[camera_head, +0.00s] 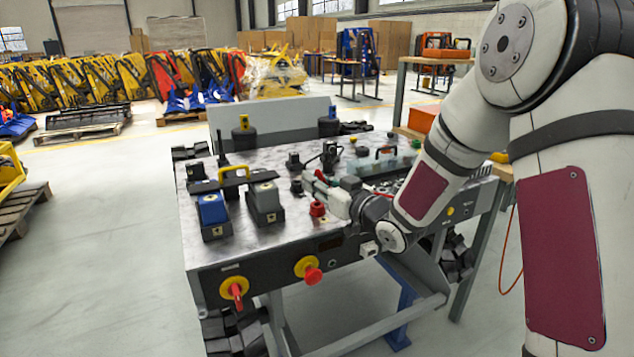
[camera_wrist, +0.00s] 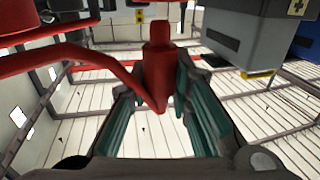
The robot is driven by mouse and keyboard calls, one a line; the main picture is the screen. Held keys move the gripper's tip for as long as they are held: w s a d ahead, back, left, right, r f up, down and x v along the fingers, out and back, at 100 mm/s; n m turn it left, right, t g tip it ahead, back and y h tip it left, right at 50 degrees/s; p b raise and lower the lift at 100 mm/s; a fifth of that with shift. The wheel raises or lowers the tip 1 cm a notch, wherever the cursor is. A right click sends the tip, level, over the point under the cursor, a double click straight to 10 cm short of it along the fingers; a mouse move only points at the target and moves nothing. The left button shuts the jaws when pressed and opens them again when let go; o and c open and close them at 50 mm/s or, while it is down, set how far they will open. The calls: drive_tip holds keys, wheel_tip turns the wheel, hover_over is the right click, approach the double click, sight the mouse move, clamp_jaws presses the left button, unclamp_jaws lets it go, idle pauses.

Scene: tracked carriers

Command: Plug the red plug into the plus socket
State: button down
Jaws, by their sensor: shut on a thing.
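My gripper (camera_wrist: 160,78) is shut on the red plug (camera_wrist: 158,48), whose body stands between the two fingers in the wrist view. A red cable (camera_wrist: 85,54) runs off to the left from it. In the head view my gripper (camera_head: 322,187) is over the front right part of the metal worktop. A grey block (camera_wrist: 258,30) with a plus mark on a yellow label is at the upper right of the wrist view, apart from the plug. A grey block (camera_head: 265,201) also stands left of my gripper in the head view. The socket opening is not clearly visible.
A blue block (camera_head: 212,212) stands farther left on the worktop (camera_head: 250,250). A small red piece (camera_head: 317,208) sits just below my gripper. A red emergency knob (camera_head: 312,274) and a red rotary switch (camera_head: 236,290) are on the front panel. The worktop's front middle is clear.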

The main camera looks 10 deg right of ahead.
drive_tip(key=shift+f+b, duration=1.6)
drive_tip(key=shift+b, duration=0.05)
idle(0.6)
drive_tip(key=shift+r, duration=0.15)
drive_tip(key=shift+r+p, duration=0.55)
drive_tip(key=shift+r, duration=0.4)
idle(0.3)
drive_tip(key=shift+f+b, duration=1.1)
drive_tip(key=shift+b, duration=0.25)
idle(1.2)
drive_tip(key=c, duration=1.4)
unclamp_jaws()
drive_tip(key=shift+o, duration=0.2)
drive_tip(key=v, duration=1.2)
